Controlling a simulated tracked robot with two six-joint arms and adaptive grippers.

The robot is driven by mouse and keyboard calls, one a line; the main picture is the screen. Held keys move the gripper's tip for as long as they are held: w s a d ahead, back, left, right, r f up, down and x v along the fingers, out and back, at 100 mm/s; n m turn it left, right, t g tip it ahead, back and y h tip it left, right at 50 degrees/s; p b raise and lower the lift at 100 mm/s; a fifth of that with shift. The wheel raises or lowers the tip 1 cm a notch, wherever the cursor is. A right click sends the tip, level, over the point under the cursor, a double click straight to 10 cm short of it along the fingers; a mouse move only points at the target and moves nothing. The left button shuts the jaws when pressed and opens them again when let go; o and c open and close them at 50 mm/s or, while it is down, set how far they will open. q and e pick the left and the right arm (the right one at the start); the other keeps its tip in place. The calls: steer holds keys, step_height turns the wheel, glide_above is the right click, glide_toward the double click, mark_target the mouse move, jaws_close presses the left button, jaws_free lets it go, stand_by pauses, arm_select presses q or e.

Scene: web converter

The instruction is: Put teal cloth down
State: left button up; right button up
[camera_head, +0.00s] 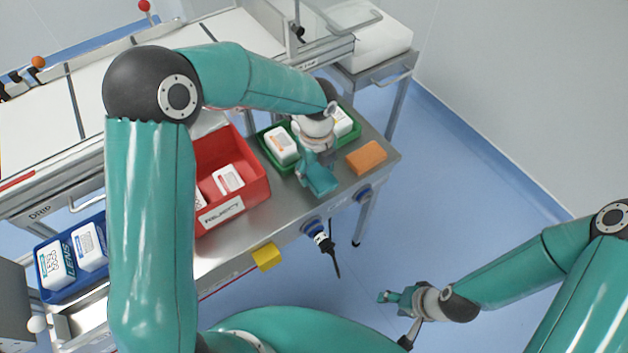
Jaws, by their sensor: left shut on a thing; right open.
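My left gripper (312,152) reaches over the right part of the steel bench (345,188). It is shut on the teal cloth (320,180), which shows at its fingertips, in front of the green tray (267,152). I cannot tell whether the cloth touches the bench or the tray's rim. The gripper hides part of the tray. My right gripper (394,315) is open and empty, low over the blue floor at the lower right, well apart from the bench.
The green tray holds white packs (282,145). An orange block (367,158) lies right of the cloth. A red REJECT bin (258,192) with white packs stands left. A blue tray (70,293) is far left. A yellow block (266,256) is at the bench's front edge.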

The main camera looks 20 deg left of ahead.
mark_target(316, 182)
arm_select(q)
steer(key=shift+f, duration=2.5)
steer(key=shift+f, duration=0.15)
steer(key=o, duration=1)
step_height(316, 182, up, 12)
steer(key=shift+r, duration=0.2)
